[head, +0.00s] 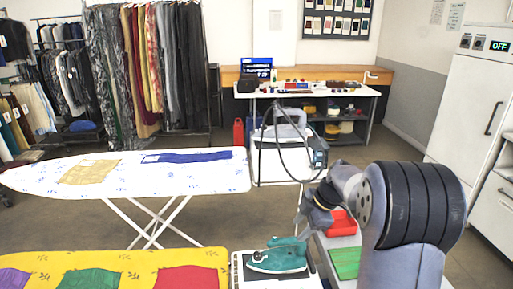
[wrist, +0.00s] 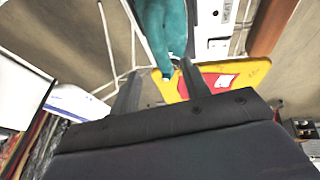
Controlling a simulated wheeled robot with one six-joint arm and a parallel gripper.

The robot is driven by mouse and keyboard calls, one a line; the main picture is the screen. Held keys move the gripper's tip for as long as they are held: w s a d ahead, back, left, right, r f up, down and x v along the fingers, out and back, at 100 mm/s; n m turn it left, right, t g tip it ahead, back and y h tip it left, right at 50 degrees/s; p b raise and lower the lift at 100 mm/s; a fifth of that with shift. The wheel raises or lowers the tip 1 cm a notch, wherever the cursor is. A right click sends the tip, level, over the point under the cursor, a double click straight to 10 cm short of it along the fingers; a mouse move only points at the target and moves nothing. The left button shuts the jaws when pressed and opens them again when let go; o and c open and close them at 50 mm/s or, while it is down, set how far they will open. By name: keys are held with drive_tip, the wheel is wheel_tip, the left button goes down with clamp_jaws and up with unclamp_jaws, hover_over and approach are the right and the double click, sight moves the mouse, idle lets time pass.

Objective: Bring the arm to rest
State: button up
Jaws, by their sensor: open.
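My arm comes in from the right in the head view. My gripper (head: 303,226) hangs over the right end of a teal iron (head: 277,259), pointing down. In the wrist view its two dark fingers (wrist: 160,70) stand apart with nothing held between them. The teal iron (wrist: 163,35) shows just beyond the fingertips there. The iron rests on a white stand (head: 246,277). From the head view I cannot tell how wide the gap between the fingertips and the iron is.
A yellow ironing board (head: 140,263) with coloured cloths is at front left; a white patterned board (head: 130,185) lies behind it. A white steam unit (head: 275,160) with a dark hose stands behind the iron. A red tray (head: 342,222) and green cloth (head: 345,262) lie beside my arm.

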sight(290, 241)
drive_tip(key=x, duration=1)
drive_tip(key=shift+s+f, duration=0.1)
drive_tip(key=shift+f, duration=0.25)
drive_tip(key=shift+d+r, duration=0.1)
drive_tip(key=shift+r, duration=1.85)
